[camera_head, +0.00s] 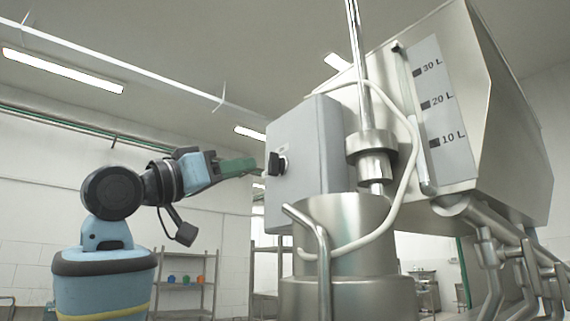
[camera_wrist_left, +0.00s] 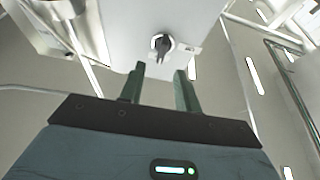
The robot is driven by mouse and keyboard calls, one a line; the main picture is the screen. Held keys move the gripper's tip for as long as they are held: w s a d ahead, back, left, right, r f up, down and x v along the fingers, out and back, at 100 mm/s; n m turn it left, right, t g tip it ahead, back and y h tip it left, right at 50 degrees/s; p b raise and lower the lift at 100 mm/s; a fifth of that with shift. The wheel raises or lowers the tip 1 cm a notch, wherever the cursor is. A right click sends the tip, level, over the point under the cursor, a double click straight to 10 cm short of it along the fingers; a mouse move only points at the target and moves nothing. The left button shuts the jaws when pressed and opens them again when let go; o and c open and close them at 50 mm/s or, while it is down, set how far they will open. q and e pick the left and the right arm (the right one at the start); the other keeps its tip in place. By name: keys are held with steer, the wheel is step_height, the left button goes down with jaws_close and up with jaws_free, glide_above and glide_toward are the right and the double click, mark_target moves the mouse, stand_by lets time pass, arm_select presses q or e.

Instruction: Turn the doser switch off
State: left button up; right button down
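The doser switch (camera_head: 277,164) is a black knob on the side face of a grey control box (camera_head: 318,150) in the head view. In the left wrist view the switch (camera_wrist_left: 162,44) shows as a dark knob on a pale round base, with a small label plate beside it. My left gripper (camera_head: 256,167) points at the switch from the left. In the left wrist view its two green fingers (camera_wrist_left: 160,76) are apart, with nothing between them, and the switch lies just beyond the tips, roughly in line with the gap. Contact is not visible. My right gripper is not in view.
A steel hopper (camera_head: 510,130) with a litre scale stands at the right. A steel cylinder (camera_head: 345,235), a pale hose (camera_head: 412,160) and a bent pipe handle (camera_head: 322,250) are below and beside the box. Shelving (camera_head: 180,285) stands far behind. The space left of the box is open.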

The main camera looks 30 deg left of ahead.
mark_target(269, 162)
arm_select(q)
steer(key=shift+p+x, duration=0.3)
steer(key=shift+x, duration=3.45)
steer(key=shift+a+r, duration=0.1)
jaws_close()
